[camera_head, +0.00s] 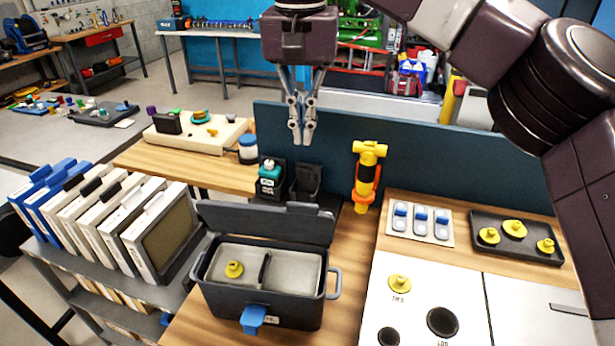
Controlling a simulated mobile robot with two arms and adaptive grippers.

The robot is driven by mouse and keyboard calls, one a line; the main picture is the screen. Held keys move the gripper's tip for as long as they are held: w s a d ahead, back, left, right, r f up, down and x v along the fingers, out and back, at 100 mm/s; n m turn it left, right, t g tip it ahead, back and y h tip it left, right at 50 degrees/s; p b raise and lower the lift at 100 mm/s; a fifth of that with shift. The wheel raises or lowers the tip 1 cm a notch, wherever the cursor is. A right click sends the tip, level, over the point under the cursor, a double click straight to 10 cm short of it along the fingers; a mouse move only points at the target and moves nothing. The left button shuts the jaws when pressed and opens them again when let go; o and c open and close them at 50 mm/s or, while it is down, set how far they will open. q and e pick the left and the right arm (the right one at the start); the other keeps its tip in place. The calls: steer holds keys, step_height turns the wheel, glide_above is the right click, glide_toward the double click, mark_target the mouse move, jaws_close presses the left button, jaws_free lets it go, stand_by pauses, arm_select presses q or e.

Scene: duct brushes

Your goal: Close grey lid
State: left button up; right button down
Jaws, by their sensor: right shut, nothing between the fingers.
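The dark grey box (262,310) stands on the wooden worktop at the lower middle. Its grey lid (265,226) is open, standing raised along the back edge with a small tab on its upper edge. The box is divided in two. A yellow knobbed piece (234,269) lies in the left compartment, and the right compartment looks empty. A blue latch (252,319) hangs at the box's front. My right gripper (302,138) points down, shut and empty, above and behind the lid, apart from it. My left gripper is not in view.
A teal-labelled bottle (270,178) in a dark holder and a yellow-orange tool (367,175) stand behind the box. Upright framed filters (158,230) are at left. A dark tray (516,240) with yellow pieces is at right. A blue partition (430,160) runs behind.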

steer(key=f, duration=0.3)
steer(key=s+f+p, duration=0.1)
steer(key=f, duration=0.2)
steer(key=s+f+p, duration=0.1)
steer(key=f, duration=0.2)
steer(key=shift+s+f, duration=0.1)
steer(key=shift+s, duration=0.2)
steer(key=shift+f, duration=0.15)
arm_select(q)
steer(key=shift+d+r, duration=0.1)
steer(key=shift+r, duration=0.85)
arm_select(e)
steer(key=shift+s+a, duration=0.1)
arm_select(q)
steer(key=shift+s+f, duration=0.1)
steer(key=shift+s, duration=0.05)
arm_select(e)
steer(key=shift+f, duration=0.1)
